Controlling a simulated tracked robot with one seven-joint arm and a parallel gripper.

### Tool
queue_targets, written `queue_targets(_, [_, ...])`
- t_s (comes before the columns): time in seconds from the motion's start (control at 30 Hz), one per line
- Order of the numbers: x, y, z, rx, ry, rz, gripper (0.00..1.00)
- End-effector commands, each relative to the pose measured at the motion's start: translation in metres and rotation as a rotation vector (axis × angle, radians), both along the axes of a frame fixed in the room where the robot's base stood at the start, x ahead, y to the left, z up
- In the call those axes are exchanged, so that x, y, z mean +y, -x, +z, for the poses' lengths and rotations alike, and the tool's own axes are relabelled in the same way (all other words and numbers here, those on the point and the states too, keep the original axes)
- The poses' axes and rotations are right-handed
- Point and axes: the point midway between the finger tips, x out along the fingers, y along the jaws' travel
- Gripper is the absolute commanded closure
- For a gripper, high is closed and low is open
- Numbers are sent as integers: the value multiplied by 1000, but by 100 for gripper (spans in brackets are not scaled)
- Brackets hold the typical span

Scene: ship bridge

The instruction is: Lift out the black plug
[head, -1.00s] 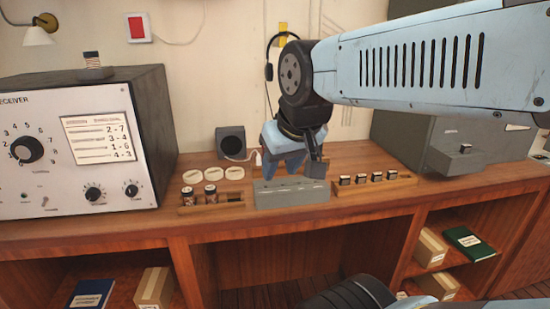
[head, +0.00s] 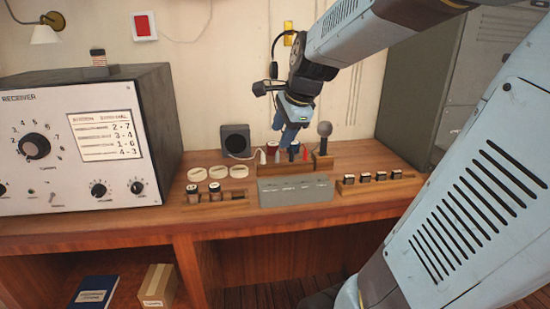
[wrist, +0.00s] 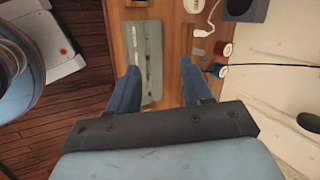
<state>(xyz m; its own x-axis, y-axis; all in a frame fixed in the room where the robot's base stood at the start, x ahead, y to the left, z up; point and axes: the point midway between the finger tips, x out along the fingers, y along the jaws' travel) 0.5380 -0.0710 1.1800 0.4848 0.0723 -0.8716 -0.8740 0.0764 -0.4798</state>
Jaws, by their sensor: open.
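A dark plug, which looks like the black plug (head: 292,156), stands in a low wooden rack (head: 284,168) at the back of the desk. A pale plug (head: 263,157), a grey plug (head: 277,156) and a red plug (head: 308,153) stand in the same row. My gripper (head: 284,128) is above and behind this row, fingers pointing down, empty. In the wrist view my open gripper (wrist: 160,82) has its fingers apart, one near the grey block and one by the rack. I cannot make out the black plug there; a finger may hide it.
A grey slotted block (head: 295,191) lies in front of the rack. A microphone (head: 324,135) stands at the rack's right end. Small trays of cylinders (head: 215,193) and dark blocks (head: 380,178) flank it. A speaker (head: 236,141) and the receiver (head: 80,140) are left.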

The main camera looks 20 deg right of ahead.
Motion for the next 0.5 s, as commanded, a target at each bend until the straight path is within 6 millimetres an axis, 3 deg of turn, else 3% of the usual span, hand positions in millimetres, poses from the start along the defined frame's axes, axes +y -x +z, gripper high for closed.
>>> queue_targets(0.3, [-63,-70,-23,36,-370,-740,51])
queue_targets(0.5, [-103,-102,-40,31,-563,-1145,51])
